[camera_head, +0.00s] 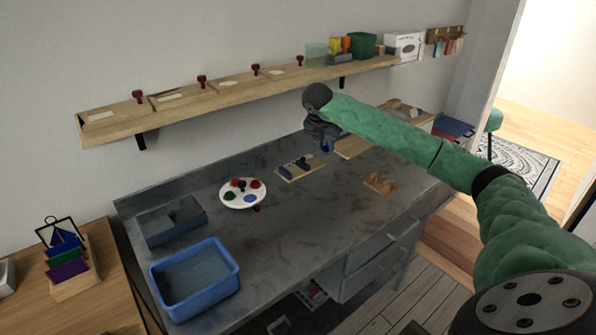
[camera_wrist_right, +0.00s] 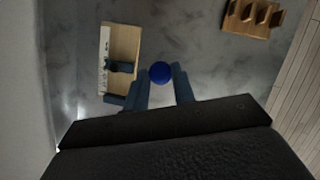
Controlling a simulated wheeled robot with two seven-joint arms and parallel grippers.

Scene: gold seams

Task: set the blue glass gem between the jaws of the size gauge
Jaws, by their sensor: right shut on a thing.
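The blue glass gem (camera_wrist_right: 160,72) is round and dark blue. My right gripper (camera_wrist_right: 161,82) is shut on it, with one finger on each side. In the head view the gem (camera_head: 325,149) hangs under the right gripper (camera_head: 322,138), above the workbench. The size gauge is a pale wooden board (camera_head: 289,177) with dark jaws (camera_head: 300,163), lying on the bench to the left of the gem. In the right wrist view the gauge (camera_wrist_right: 122,42) shows a pale scale strip and a dark blue jaw, left of the gem. My left gripper is not in view.
A white palette (camera_head: 232,200) with coloured pieces lies left of the gauge. A blue tub (camera_head: 236,285) and a grey tray (camera_head: 143,236) stand farther left. A notched wooden block (camera_head: 380,182) lies to the right. A wall shelf (camera_head: 225,93) runs above the bench.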

